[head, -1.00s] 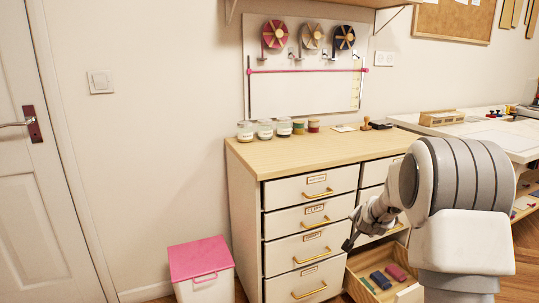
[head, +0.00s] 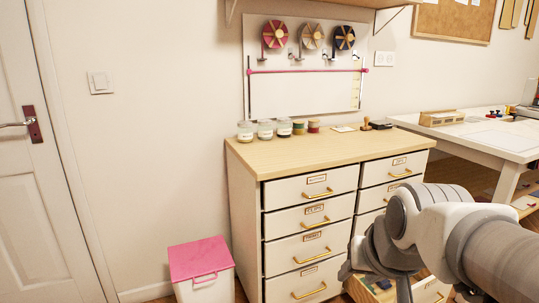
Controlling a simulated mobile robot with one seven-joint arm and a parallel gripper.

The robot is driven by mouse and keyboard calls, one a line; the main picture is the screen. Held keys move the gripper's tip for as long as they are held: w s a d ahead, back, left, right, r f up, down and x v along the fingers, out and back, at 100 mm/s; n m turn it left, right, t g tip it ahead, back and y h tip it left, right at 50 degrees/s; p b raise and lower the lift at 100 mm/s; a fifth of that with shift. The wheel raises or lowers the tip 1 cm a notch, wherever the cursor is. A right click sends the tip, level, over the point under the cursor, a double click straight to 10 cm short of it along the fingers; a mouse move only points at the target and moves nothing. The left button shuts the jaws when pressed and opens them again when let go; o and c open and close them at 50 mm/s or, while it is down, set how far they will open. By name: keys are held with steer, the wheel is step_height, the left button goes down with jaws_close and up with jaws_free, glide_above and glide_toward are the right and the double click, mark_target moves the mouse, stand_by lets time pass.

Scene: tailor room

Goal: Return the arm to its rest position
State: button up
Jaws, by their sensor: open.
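My arm (head: 500,245) reaches in from the right edge of the head view and is bent low in front of the cabinet. My grey gripper (head: 374,280) points down in front of the right column of drawers, its fingers spread apart with nothing seen between them. The open bottom right drawer (head: 432,288) lies behind and below the gripper. My arm and gripper hide much of this drawer; a green item (head: 383,283) shows inside it.
The cabinet (head: 242,210) has its other visible drawers shut. Jars (head: 265,130) and spools stand along its top. A pink-lidded bin (head: 200,258) stands left of it. A white table (head: 490,136) stands at the right. The floor by the door is clear.

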steer(key=s+f+n, duration=0.1)
steer(key=s+n, duration=0.1)
steer(key=s, duration=0.6)
step_height(320, 180, up, 28)
steer(key=g+p, duration=0.1)
steer(key=p, duration=2.7)
steer(key=shift+s+a+p, duration=0.2)
steer(key=shift+p, duration=0.1)
steer(key=shift+d, duration=0.1)
